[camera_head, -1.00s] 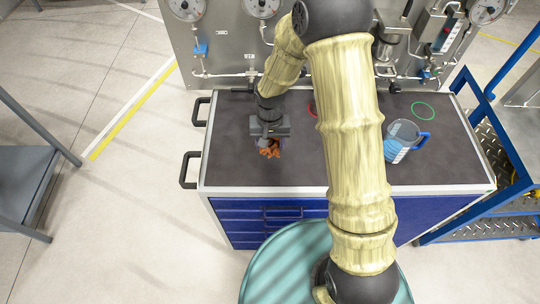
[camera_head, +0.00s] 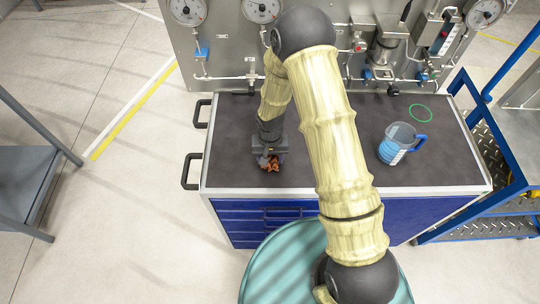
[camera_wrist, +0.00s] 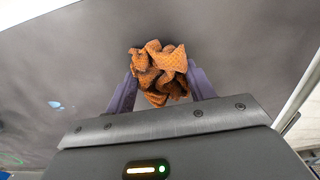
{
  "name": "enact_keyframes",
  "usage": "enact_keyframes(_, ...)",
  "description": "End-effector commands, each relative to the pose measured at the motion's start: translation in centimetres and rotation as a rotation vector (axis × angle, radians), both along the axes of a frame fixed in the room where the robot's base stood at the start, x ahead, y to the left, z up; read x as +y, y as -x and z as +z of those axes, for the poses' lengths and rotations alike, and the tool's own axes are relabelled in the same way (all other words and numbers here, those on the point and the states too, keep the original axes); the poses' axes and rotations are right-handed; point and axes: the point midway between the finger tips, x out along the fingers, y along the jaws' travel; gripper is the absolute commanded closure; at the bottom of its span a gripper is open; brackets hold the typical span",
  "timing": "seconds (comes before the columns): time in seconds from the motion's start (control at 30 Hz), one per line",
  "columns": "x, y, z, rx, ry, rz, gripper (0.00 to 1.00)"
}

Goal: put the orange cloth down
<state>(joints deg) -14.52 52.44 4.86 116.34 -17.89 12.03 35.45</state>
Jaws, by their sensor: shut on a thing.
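The orange cloth (camera_wrist: 157,70) is a crumpled bundle between the two purple-grey fingers of my gripper (camera_wrist: 160,88) in the wrist view. The gripper is shut on it. In the head view the cloth (camera_head: 270,163) shows below my gripper (camera_head: 269,158), over the left part of the dark top of the blue cabinet (camera_head: 225,165). The cloth is very near that top; I cannot tell whether it touches it.
A clear jug with a blue handle (camera_head: 397,143) stands on the right of the cabinet top. A green ring (camera_head: 421,113) lies behind it. The gauge panel (camera_head: 235,50) rises at the back. The top around the cloth is clear.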

Motion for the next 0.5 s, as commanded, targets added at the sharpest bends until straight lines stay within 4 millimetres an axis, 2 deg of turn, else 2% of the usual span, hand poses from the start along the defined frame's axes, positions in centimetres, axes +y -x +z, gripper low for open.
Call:
enact_keyframes(0.37,0.00,-0.03,-0.46,-0.001,0.000,-0.001,0.67)
enact_keyframes(0.4,0.00,-0.04,-0.31,-0.001,0.000,-0.001,0.38)
enact_keyframes(0.47,0.01,-0.04,-0.29,-0.001,0.000,-0.001,0.27)
enact_keyframes(0.5,0.00,-0.03,-0.29,-0.001,0.000,-0.001,0.24)
